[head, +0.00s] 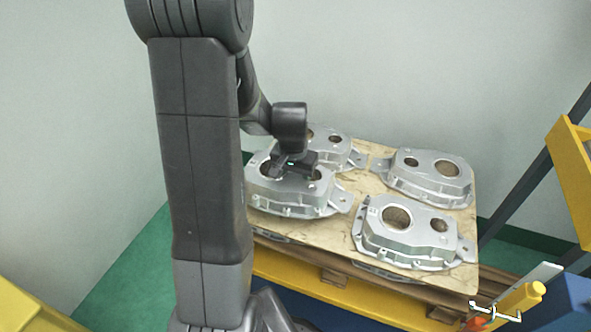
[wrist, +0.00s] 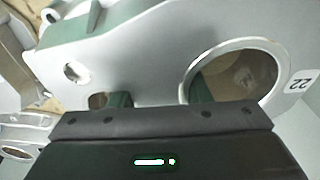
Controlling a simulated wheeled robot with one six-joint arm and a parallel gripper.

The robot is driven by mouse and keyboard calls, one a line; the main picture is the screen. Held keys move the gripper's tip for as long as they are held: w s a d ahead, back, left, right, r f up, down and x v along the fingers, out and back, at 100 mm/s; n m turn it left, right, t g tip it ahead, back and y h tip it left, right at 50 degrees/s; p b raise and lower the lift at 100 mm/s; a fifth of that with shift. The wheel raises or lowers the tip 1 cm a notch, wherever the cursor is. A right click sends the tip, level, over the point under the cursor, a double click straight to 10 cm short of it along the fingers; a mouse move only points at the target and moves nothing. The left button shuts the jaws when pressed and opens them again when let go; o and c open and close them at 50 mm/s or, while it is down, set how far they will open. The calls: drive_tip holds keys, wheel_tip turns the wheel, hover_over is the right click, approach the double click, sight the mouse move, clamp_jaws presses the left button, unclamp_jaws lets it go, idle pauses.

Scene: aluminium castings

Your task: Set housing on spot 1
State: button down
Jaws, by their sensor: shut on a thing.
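The grey cast housing (head: 292,199) at the near left of the wooden board is in my gripper (head: 293,170). In the wrist view the same housing (wrist: 150,60) fills most of the picture, with a large round hole, smaller holes and a label reading 22. My gripper (wrist: 161,98) is shut on it, its green fingers reaching down into openings in its top. The housing looks level. I cannot tell whether it touches the board or hangs just above it. No marking for spot 1 can be made out.
The wooden board (head: 343,222) also bears a far-left housing (head: 333,151), a far-right housing (head: 428,178) and a near-right housing (head: 408,235). More castings show beneath the board. A yellow frame (head: 573,160) and dark post stand at right; a wall is behind.

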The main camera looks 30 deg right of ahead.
sight(294, 175)
drive_tip(key=shift+f+b, duration=0.4)
drive_tip(key=shift+f, duration=1.85)
drive_tip(key=shift+f, duration=0.15)
drive_tip(key=c, duration=0.8)
unclamp_jaws()
drive_tip(key=shift+o, duration=0.2)
drive_tip(key=r, duration=0.4)
drive_tip(key=r+p, duration=0.1)
drive_tip(key=r, duration=0.3)
drive_tip(key=s+a+r+p, duration=0.1)
drive_tip(key=r, duration=0.3)
drive_tip(key=shift+a, duration=0.1)
